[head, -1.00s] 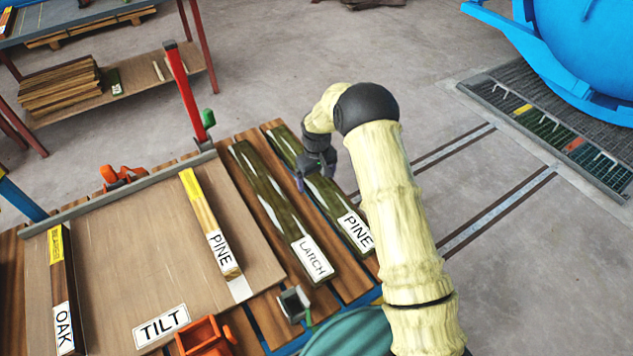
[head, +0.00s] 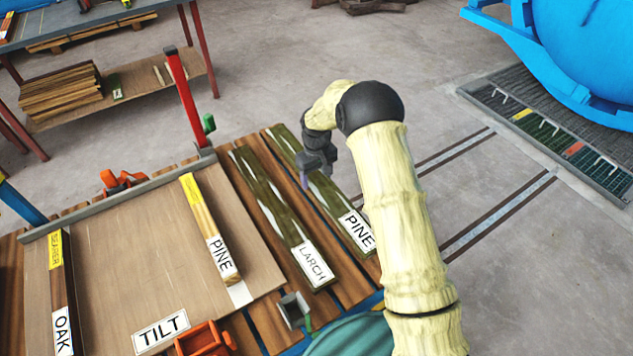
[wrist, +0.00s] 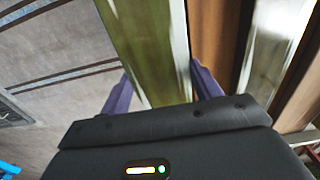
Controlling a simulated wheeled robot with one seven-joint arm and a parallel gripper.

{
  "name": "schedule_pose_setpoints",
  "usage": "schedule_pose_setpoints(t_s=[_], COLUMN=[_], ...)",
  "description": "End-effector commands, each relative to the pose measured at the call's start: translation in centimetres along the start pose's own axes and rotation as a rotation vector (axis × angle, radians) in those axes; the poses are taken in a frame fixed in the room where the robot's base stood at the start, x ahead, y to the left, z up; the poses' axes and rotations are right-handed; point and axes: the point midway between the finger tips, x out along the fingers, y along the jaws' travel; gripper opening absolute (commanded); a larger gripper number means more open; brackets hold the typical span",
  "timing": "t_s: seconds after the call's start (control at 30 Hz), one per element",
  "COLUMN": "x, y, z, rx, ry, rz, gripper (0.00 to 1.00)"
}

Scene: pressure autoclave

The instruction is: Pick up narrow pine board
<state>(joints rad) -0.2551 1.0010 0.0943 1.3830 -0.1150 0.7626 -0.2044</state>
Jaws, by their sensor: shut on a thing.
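A long, narrow greenish board labelled PINE (head: 342,207) lies along the right edge of the plank-topped table. My gripper (head: 307,178) is over its far half, with the fingers pointing down. In the wrist view the purple fingers (wrist: 160,92) straddle the green board (wrist: 147,45), one on each side, and are shut on it. I see no clear gap under the board; its far underside is hidden. A second board labelled PINE (head: 209,228), with a yellow end, lies on the tan TILT panel.
A green board labelled LARCH (head: 270,205) lies close on the left. An OAK board (head: 62,285) is at far left. A red upright post (head: 182,95), an orange clamp (head: 205,340) and a grey bracket (head: 294,309) stand nearby.

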Motion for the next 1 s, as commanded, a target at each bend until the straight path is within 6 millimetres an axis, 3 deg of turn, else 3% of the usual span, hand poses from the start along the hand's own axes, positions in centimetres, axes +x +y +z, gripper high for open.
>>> schedule_pose_setpoints(t_s=[0.2,0.4,1.0], x=[-4.6,-6.9,-7.2], y=[0.1,0.0,0.0], z=[-0.1,-0.1,0.0], rx=[0.001,0.000,0.000], ry=[0.005,0.003,0.001], rz=[0.001,0.001,0.000], gripper=[0.24,0.24,0.24])
